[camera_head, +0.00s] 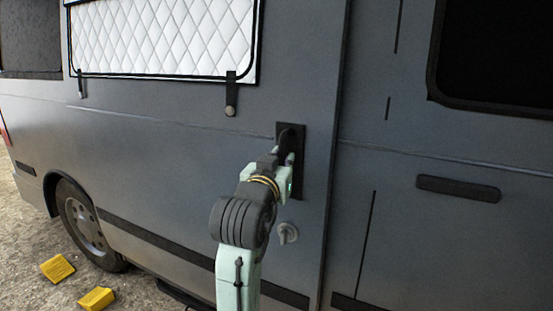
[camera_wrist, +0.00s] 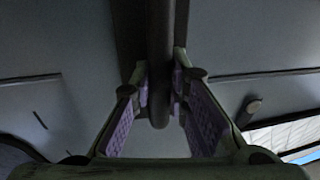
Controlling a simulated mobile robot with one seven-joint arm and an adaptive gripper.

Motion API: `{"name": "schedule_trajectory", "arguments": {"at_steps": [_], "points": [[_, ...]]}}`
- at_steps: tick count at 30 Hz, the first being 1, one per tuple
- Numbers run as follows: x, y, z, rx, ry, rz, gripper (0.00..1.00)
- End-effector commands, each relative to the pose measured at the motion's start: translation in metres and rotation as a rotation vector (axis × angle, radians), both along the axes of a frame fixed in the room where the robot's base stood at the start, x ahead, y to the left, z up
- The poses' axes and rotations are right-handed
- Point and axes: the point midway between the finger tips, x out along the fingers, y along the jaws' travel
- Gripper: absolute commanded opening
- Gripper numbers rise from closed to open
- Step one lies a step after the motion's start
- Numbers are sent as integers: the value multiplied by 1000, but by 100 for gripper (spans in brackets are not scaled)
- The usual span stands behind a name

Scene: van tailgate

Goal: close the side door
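The grey side door (camera_head: 180,165) of the van fills the left and middle of the head view, with a quilted white window panel (camera_head: 165,35). Its upright edge runs down right of the handle; I cannot tell how far it stands off the body. The dark door handle (camera_head: 285,136) sits on a black plate near that edge. It also shows as a dark upright bar in the wrist view (camera_wrist: 160,50). My gripper (camera_head: 284,160) is at the handle; in the wrist view its fingers (camera_wrist: 160,92) close in on both sides of the bar, seemingly touching it.
A round knob (camera_head: 287,233) sits just below the handle plate. Right of the door edge is the van body with a recessed dark handle (camera_head: 458,188) and a dark window (camera_head: 495,50). A wheel (camera_head: 85,225) and two yellow chocks (camera_head: 57,268) are at lower left on gravel.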

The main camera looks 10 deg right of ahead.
Motion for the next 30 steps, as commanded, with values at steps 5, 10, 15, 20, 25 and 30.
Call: {"name": "schedule_trajectory", "arguments": {"at_steps": [5,10,15,20,25,30], "points": [[-1,-2,5,-2,-11,1,0],[-2,-3,4,-2,-10,0,0],[-3,-4,3,-1,-9,-2,0],[-3,-4,2,0,-8,-4,19],[-2,-3,2,0,-7,0,30],[-1,-1,1,-1,-4,4,36]]}}
